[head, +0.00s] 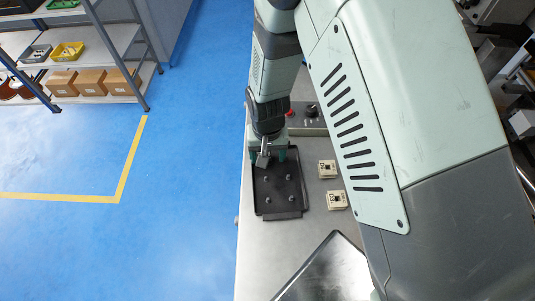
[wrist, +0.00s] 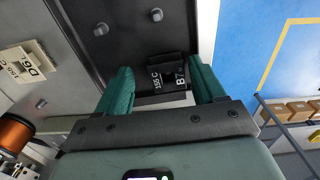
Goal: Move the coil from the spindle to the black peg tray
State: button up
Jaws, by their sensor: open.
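The black peg tray (head: 279,208) lies on the grey bench in the head view, with several short metal pegs standing up. It also shows in the wrist view (wrist: 121,50). My gripper (head: 267,156) is at the tray's far end, pointing down. In the wrist view its two green fingers (wrist: 163,82) are apart, with a small black block marked "155 C" and "B7" (wrist: 168,76) showing between them; I cannot tell if they touch it. A copper-coloured wound spool (wrist: 16,131) is at the lower left; I cannot tell whether it is the task's coil. No spindle is clearly visible.
Two beige labelled blocks (head: 327,169) (head: 337,200) lie right of the tray. A grey control box (head: 309,117) with a red button stands behind. A shiny dark tray (head: 327,271) is at the front. The bench ends just left of the black tray, beside blue floor.

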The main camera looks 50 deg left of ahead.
notch_tip(320, 180, up, 10)
dwell(0.3)
dwell(0.4)
jog(key=w+d+r+m+t, duration=0.1)
jog(key=w+d+r, duration=0.3)
jog(key=d+r, duration=0.25)
jog(key=w+d+r+m+y, duration=0.1)
jog(key=w+d+r+m, duration=0.1)
jog(key=w+d+r, duration=0.35)
jog(key=w+d+r+m+t, duration=0.1)
jog(key=w+d+r, duration=0.1)
jog(key=d+r, duration=0.6)
jog(key=s+d+r+m+t, duration=0.1)
jog(key=s+d+r, duration=0.2)
jog(key=d, duration=0.3)
jog(key=s+d+r+m+t, duration=0.1)
jog(key=s+d+r+m, duration=0.1)
jog(key=s+d+r, duration=0.2)
jog(key=s+d+r+m+t+h, duration=0.1)
jog(key=s+d+r, duration=0.3)
jog(key=d, duration=0.6)
jog(key=shift+r+m+t, duration=0.3)
jog(key=shift+r+m, duration=0.4)
jog(key=shift+o, duration=0.4)
